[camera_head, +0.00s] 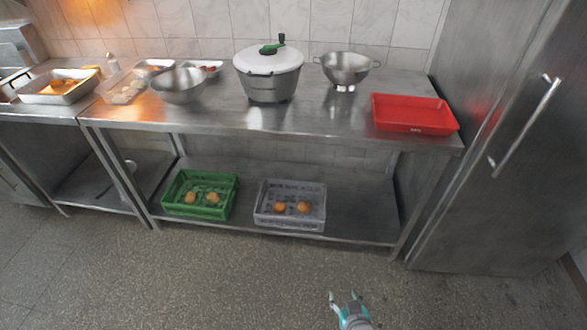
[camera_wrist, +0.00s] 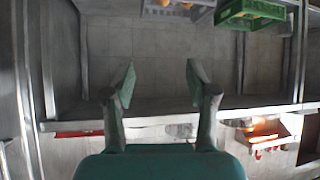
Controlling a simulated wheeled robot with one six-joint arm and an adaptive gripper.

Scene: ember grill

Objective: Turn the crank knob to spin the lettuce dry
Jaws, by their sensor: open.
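The salad spinner (camera_head: 269,77) stands upright on the steel counter, a grey bowl with a white lid. On its lid is a green crank with a dark upright knob (camera_head: 281,39). My gripper (camera_head: 345,296) is open and empty, low in front of the counter and well apart from the spinner. In the wrist view, which looks upside down, my gripper's two fingers (camera_wrist: 159,82) are spread with nothing between them. The spinner's crank cannot be made out in the wrist view.
The steel counter (camera_head: 330,112) also holds a steel bowl (camera_head: 178,87), a colander (camera_head: 346,68) and a red tray (camera_head: 413,113). A green crate (camera_head: 200,195) and a grey crate (camera_head: 290,205) sit on the lower shelf. A fridge (camera_head: 505,130) stands at right. The floor in front is clear.

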